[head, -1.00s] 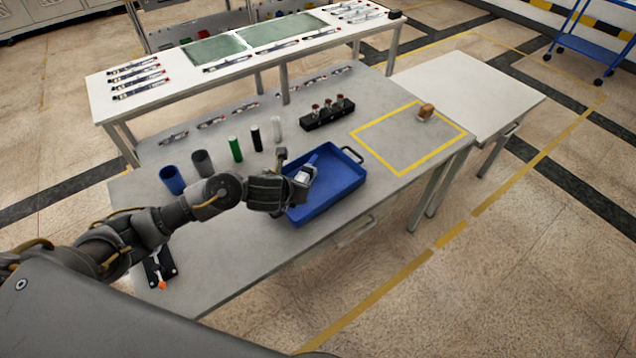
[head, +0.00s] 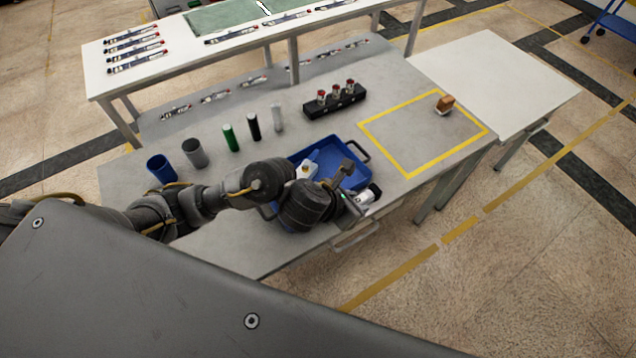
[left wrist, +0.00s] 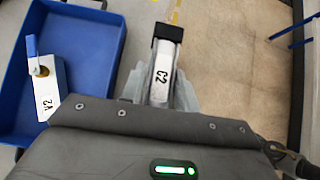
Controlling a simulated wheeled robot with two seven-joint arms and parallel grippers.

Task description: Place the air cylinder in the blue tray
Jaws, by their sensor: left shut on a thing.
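The air cylinder (head: 365,197) is silver with a black end cap; in the left wrist view it (left wrist: 162,75) is marked C2. My left gripper (head: 357,196) is shut on it, with pale fingers either side in the wrist view. The cylinder appears just outside the tray's right front side, near the table's front edge; its height is unclear. The blue tray (head: 333,153) sits on the grey table, partly hidden by my left arm. A silver block (left wrist: 47,86) marked V2, with a blue handle, lies in the tray; it also shows in the head view (head: 307,170). My right gripper is out of view.
Blue, grey, green, black and white upright cylinders (head: 228,138) stand left of the tray. A black holder (head: 335,101) with red-topped parts is behind it. A brown-topped object (head: 445,104) sits in the yellow square. The white side table (head: 500,80) is clear.

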